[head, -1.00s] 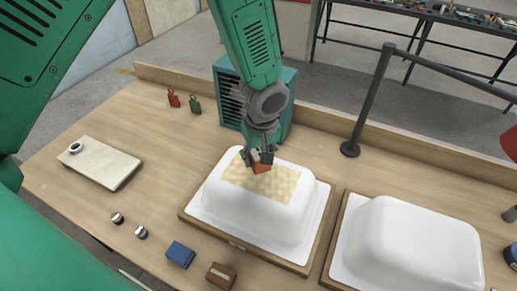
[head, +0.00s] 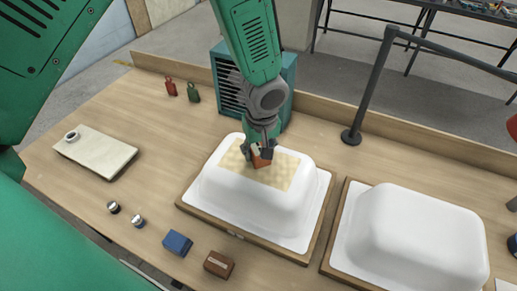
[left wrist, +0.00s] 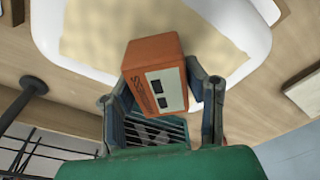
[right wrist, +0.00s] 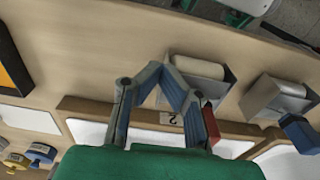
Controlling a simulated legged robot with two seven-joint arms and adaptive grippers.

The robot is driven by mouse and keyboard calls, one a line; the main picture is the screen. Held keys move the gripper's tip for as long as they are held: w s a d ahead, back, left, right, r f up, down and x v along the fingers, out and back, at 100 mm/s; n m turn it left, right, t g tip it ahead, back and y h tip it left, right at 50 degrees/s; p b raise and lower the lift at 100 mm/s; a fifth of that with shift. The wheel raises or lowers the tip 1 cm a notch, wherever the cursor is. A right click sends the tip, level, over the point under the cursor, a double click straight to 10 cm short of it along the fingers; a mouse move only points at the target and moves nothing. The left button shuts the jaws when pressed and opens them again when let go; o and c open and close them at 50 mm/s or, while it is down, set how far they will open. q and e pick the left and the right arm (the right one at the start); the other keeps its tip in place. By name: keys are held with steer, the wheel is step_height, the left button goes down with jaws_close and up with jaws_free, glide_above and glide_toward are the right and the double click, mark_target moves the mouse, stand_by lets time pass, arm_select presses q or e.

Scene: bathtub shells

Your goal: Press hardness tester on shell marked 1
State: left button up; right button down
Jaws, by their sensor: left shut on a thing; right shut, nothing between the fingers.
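My left gripper (head: 260,153) is shut on the orange hardness tester (head: 262,161), over the top of the left white shell (head: 240,192). A tan patch (head: 285,167) lies on that shell's top. The tester also shows in the left wrist view (left wrist: 150,82), its label and two dark windows facing the camera. I cannot tell whether its far end touches the patch. A second white shell (head: 420,235) stands at the right. The left shell's tag (head: 236,236) is too small to read. My right gripper (right wrist: 165,72) is shut and empty, near a board tag reading 2 (right wrist: 168,118).
A teal slatted box (head: 288,95) stands behind the left shell, and a dark post (head: 352,135) to its right. A pale slab (head: 95,152), two small knobs, a blue block (head: 177,243) and a brown block (head: 218,264) lie left and in front.

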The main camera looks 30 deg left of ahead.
mark_target(259, 147)
arm_select(q)
steer(key=shift+d, duration=0.35)
arm_select(e)
steer(key=shift+d+f, duration=0.15)
steer(key=shift+d, duration=0.15)
arm_select(q)
steer(key=shift+a+f, duration=0.35)
arm_select(e)
steer(key=shift+a+f, duration=0.1)
steer(key=shift+a, duration=0.2)
arm_select(q)
steer(key=shift+d, duration=0.2)
arm_select(e)
steer(key=shift+d, duration=0.2)
arm_select(q)
steer(key=shift+a+f, duration=0.1)
steer(key=shift+s+f, duration=0.1)
steer(key=shift+s, duration=0.05)
arm_select(e)
steer(key=shift+s, duration=0.1)
stand_by(0.4)
